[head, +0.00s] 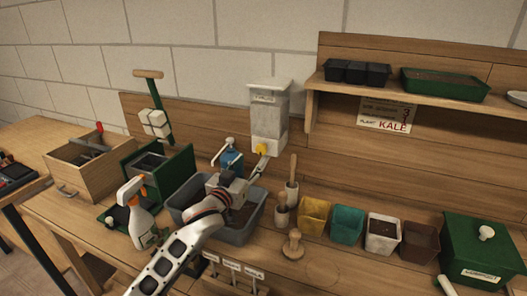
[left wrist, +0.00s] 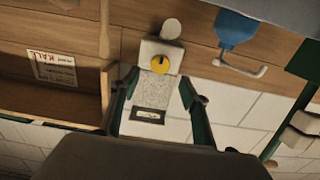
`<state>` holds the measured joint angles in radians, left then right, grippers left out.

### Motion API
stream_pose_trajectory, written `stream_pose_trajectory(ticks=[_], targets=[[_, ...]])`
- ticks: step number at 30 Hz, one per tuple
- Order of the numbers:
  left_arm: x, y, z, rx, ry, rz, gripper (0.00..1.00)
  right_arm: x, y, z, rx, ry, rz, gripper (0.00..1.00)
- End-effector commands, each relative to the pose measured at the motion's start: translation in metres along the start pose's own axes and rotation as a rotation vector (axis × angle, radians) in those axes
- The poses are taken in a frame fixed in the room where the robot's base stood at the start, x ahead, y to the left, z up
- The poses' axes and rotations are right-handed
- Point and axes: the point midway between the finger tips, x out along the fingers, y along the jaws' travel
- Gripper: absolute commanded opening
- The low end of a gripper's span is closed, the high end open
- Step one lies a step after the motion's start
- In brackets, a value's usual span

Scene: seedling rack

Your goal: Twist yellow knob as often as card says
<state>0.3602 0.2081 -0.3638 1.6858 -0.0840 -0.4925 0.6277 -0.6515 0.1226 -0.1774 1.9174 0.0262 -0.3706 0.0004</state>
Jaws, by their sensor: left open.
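The yellow knob (head: 262,149) is on the lower front of a white and grey dispenser (head: 268,105) fixed to the wooden back panel. My left gripper (head: 256,170) is just in front of and below the knob. In the left wrist view, upside down, the yellow knob (left wrist: 160,64) lies between the open fingers (left wrist: 160,85), apparently untouched. The card (head: 385,117) hangs under the shelf at the right. It reads "KALE" in red; the smaller text above is hard to read. The card also shows in the left wrist view (left wrist: 55,69). My right gripper is not in view.
Below my left arm is a grey tub (head: 235,232). Wooden tools (head: 292,180) and small coloured pots (head: 347,225) stand to the right. A spray bottle (head: 138,215) is at the left.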

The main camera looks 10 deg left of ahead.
Motion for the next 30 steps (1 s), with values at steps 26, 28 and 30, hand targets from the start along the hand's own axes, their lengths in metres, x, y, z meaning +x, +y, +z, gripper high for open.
stream_pose_trajectory(ticks=[26,28,30], targets=[[0.073,0.000,0.000,0.000,0.000,0.000,0.45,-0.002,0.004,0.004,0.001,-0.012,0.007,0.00],[0.073,0.000,0.000,0.000,0.000,0.000,0.45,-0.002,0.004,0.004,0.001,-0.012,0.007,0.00],[0.073,0.000,0.000,0.000,0.000,0.000,0.32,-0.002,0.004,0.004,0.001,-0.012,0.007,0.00]])
